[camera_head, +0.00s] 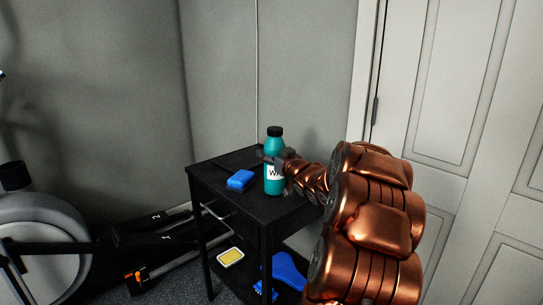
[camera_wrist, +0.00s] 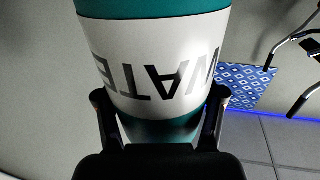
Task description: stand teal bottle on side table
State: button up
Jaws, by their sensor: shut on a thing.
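The teal bottle (camera_head: 274,148) has a black cap and a white label, and it is upright over the right part of the black side table (camera_head: 222,167). Its base appears at tabletop height, but I cannot tell whether it rests on the top or hangs just above it. My gripper (camera_head: 276,163) reaches in from the right and is shut on the bottle's middle. In the wrist view the bottle (camera_wrist: 160,60) fills the centre, its lettering upside down, with a finger of my gripper (camera_wrist: 160,100) on each side.
A blue block-like item (camera_head: 240,180) lies on the tabletop just left of the bottle. A yellow-and-white item (camera_head: 231,257) and a blue item (camera_head: 286,272) are lower down, beneath the tabletop. Exercise equipment (camera_head: 45,240) stands at left, a pale door (camera_head: 450,100) at right.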

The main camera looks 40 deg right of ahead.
jog(key=shift+f, duration=0.15)
jog(key=o, duration=1.2)
jog(key=shift+s, duration=0.2)
jog(key=v, duration=1.1)
jog(key=shift+s+a+p, duration=0.15)
jog(key=shift+s+p, duration=0.15)
jog(key=shift+p, duration=0.1)
